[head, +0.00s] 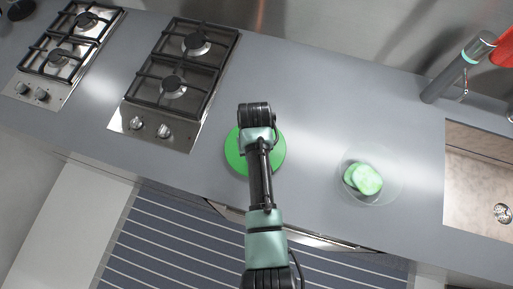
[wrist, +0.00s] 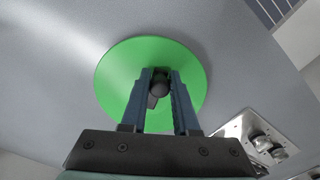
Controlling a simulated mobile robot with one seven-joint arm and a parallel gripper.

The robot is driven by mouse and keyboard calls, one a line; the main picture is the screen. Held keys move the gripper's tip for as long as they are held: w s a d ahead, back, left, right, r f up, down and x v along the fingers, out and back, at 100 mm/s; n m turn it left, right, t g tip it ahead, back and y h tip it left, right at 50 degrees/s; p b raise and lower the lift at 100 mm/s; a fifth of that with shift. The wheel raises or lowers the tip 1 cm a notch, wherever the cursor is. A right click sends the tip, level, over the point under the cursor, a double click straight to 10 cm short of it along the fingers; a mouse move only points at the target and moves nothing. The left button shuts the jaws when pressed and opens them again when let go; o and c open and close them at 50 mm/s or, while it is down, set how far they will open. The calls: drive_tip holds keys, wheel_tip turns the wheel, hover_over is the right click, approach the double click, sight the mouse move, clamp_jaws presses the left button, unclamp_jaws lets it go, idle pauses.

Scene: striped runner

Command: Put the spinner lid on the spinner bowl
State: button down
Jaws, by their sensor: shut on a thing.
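The spinner lid is a flat green disc (head: 234,152) under my arm on the grey counter in the head view. It fills the middle of the wrist view (wrist: 118,78), with a dark knob at its centre. My gripper (wrist: 161,75) is above the lid with its two fingers shut on that knob. In the head view my wrist and arm cover the knob and fingertips. The spinner bowl (head: 389,164) is clear and stands on the counter to the right of the lid, with pale green round slices (head: 363,178) inside. I cannot tell whether the lid touches the counter.
Two gas hobs stand to the left, the nearer one (head: 176,82) with knobs at its front. A sink (head: 480,180) and a tap (head: 460,68) are on the right. The counter between lid and bowl is clear. A striped runner (head: 190,245) lies on the floor.

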drive_tip(key=shift+r+p, duration=2.25)
drive_tip(key=shift+r, duration=0.15)
drive_tip(key=shift+f, duration=0.1)
